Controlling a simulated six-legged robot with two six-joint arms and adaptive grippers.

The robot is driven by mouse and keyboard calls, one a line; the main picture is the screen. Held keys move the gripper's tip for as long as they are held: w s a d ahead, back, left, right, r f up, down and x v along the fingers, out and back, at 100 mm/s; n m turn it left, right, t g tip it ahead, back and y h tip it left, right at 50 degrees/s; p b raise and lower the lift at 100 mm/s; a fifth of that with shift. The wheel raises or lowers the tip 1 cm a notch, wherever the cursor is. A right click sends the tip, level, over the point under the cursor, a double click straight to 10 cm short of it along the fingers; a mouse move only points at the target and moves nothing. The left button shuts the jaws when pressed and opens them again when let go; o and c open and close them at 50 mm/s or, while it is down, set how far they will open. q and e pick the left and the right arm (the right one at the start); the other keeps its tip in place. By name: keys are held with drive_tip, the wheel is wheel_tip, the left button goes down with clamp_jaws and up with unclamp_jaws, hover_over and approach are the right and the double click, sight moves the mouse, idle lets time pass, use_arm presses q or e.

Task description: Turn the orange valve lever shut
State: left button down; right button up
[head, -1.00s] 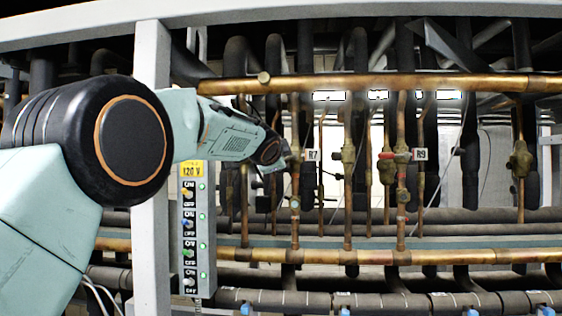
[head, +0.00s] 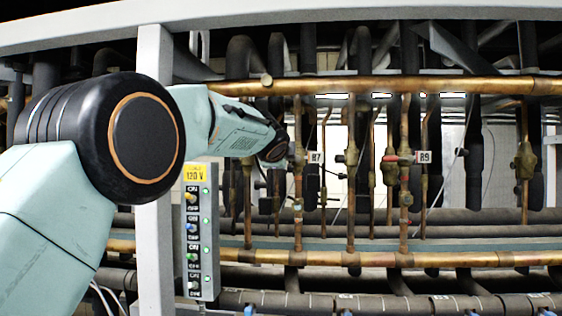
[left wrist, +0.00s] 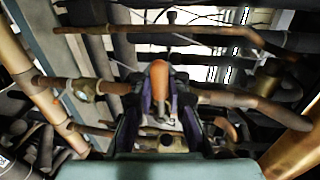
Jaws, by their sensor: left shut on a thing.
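The orange lever (left wrist: 159,84) stands in the middle of the left wrist view, on a valve in a copper pipe. My left gripper (left wrist: 160,100) has its dark fingers on both sides of the lever and is shut on it. In the head view my left gripper (head: 287,158) is at the vertical copper pipe left of the R7 tag (head: 316,157). The lever cannot be made out there, behind the gripper. My right gripper is in neither view.
A red-handled valve (head: 391,158) sits by the R9 tag (head: 424,157). A switch box (head: 193,240) marked 120 V hangs on the grey post (head: 153,225), close to my left arm. Copper pipes (head: 400,87) run across above and below the gripper.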

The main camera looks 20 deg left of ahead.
use_arm(q)
drive_tip(key=shift+f, duration=0.3)
drive_tip(key=c, duration=1.8)
unclamp_jaws()
drive_tip(key=o, duration=0.5)
drive_tip(key=shift+s+a+r, duration=0.15)
drive_tip(key=shift+s+r, duration=0.25)
drive_tip(key=shift+s, duration=0.05)
drive_tip(key=shift+c, duration=0.2)
drive_tip(key=shift+w+f, duration=0.1)
drive_tip(key=shift+w, duration=0.25)
drive_tip(key=v, duration=1.2)
drive_tip(key=shift+s, duration=0.1)
